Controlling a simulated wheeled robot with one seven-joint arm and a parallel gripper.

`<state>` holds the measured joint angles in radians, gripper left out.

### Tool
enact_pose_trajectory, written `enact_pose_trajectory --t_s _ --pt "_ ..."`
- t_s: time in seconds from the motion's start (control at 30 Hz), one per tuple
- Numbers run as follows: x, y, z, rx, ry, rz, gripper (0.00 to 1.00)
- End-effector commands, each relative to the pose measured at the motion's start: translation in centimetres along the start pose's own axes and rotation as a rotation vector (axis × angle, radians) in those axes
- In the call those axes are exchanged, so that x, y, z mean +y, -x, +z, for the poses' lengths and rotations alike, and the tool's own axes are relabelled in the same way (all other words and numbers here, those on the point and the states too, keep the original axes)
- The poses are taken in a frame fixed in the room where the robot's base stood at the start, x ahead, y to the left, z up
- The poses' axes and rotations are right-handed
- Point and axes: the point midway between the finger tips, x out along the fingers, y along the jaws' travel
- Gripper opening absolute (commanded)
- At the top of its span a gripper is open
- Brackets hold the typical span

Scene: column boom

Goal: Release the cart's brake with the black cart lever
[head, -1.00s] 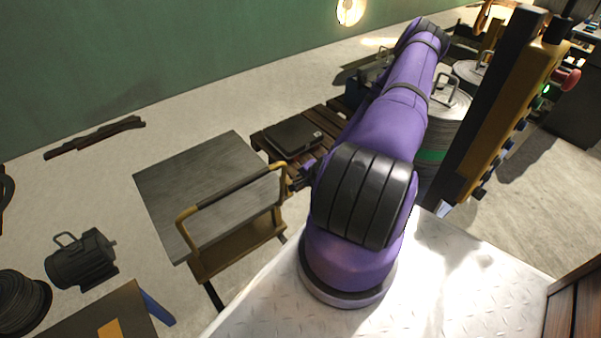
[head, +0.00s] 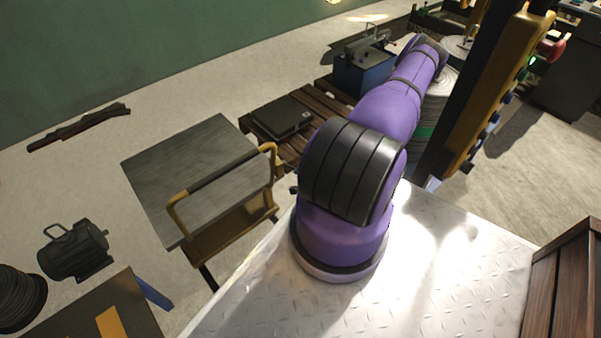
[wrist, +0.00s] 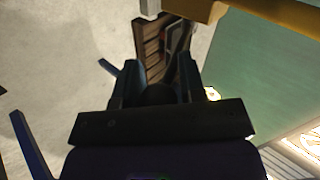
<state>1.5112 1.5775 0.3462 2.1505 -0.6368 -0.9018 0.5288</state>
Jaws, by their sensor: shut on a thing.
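The cart (head: 190,165) stands left of my arm in the head view, with a grey flat top and a yellow-framed handle (head: 225,178). In the wrist view my gripper (wrist: 158,82) has its two fingers close around a dark rounded thing (wrist: 158,94), which appears to be the black cart lever. Its outline is dim and mostly covered by the fingers and gripper body. In the head view my gripper is hidden behind my arm. How far the lever is turned cannot be told.
A wooden pallet (head: 262,146) with a flat black case (head: 283,117) lies behind the cart. A blue-based machine (head: 362,70) and metal drums stand beyond my arm. A dark motor (head: 75,250) sits on the floor at left.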

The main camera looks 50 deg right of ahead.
Motion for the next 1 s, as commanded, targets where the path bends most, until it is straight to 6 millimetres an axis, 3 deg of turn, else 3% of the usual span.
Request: enact_pose_trajectory --t_s 0.43,0.47,0.53,0.87,1.0 --pt "0.3 -0.1 0.0 -0.001 -0.001 0.006 0.00" --pt "0.3 -0.1 0.0 -0.001 -0.001 0.006 0.42" --pt "0.3 -0.1 0.0 -0.001 -0.001 0.005 0.58" --pt "0.0 0.0 0.0 -0.001 0.000 0.002 0.58" --pt "-1.0 0.3 -0.2 0.000 0.001 0.001 0.58"
